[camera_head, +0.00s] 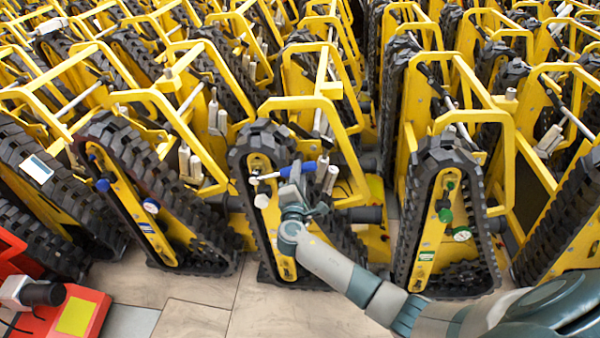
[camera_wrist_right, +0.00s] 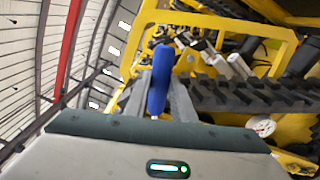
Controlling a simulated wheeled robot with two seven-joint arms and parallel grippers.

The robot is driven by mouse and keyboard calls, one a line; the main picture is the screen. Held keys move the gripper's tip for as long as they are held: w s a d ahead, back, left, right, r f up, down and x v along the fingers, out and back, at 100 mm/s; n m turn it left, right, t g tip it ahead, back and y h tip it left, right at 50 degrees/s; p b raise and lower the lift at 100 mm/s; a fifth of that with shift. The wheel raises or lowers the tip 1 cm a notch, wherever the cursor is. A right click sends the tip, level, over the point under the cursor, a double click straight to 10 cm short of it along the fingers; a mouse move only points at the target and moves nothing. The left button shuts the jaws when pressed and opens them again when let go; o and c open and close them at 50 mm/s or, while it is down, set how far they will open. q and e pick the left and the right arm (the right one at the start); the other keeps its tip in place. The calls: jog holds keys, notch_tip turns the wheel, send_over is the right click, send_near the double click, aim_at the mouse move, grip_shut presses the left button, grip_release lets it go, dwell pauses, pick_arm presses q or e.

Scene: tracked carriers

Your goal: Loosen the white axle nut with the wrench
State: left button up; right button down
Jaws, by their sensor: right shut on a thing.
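My right gripper (camera_head: 297,188) is in front of the upper part of the middle tracked carrier (camera_head: 262,160). It is shut on the blue handle of the wrench (camera_head: 297,169). The wrench's pale metal shaft runs left from the handle, and its head is beside the carrier's yellow side plate. In the wrist view the blue handle (camera_wrist_right: 157,80) stands between the two grey fingers (camera_wrist_right: 160,100). A small white round part, seemingly the axle nut (camera_head: 262,201), shows just below the wrench head. I cannot tell whether they touch. My left gripper is out of view.
Similar yellow carriers with black tracks stand close on both sides and in rows behind. The left neighbour has a blue nut (camera_head: 102,185), the right one a green nut (camera_head: 444,215). A red machine (camera_head: 75,312) is at the lower left. Tiled floor (camera_head: 200,290) is clear in front.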

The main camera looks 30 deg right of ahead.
jog(key=shift+r, duration=0.3)
jog(key=shift+w+a+r+n+p, duration=0.2)
jog(key=shift+r+n+p, duration=0.15)
jog(key=shift+p, duration=0.3)
jog(key=shift+w+a+r+n+p, duration=0.15)
jog(key=shift+r+n+p, duration=0.2)
jog(key=shift+p, duration=0.3)
jog(key=shift+s, duration=0.1)
jog(key=shift+d+f+b, duration=0.1)
jog(key=shift+f+b, duration=0.2)
jog(key=shift+b, duration=0.15)
jog(key=shift+s, duration=0.2)
dwell(0.5)
